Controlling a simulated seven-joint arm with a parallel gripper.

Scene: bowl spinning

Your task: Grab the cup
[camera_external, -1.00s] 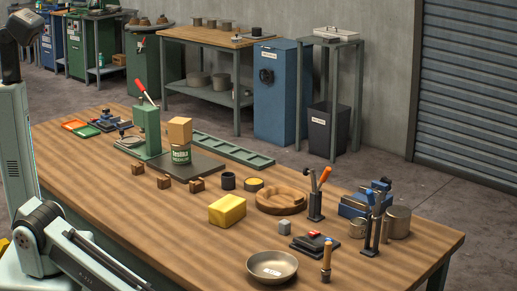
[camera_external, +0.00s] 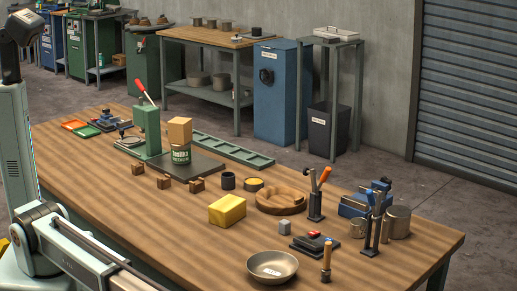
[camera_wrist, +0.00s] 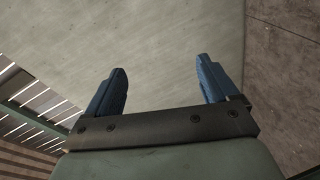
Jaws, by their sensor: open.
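A small dark cup (camera_external: 228,181) stands upright on the wooden table in the external view, left of a dark tin with a yellow top (camera_external: 253,185). Several metal cup-like containers stand at the table's right, the largest a grey one (camera_external: 398,222). I cannot tell which of these is the task's cup. My gripper (camera_wrist: 161,66) shows in the wrist view, with its two blue fingers spread and nothing between them. It points at a plain grey surface, and no cup is in that view. The gripper itself is outside the external view, where only parts of my arm show at left.
On the table (camera_external: 120,220) are a yellow block (camera_external: 227,210), a metal bowl (camera_external: 272,267), a wooden dish (camera_external: 282,200), tool holders with upright handles, and a green press (camera_external: 148,130) behind. The left front of the tabletop is clear.

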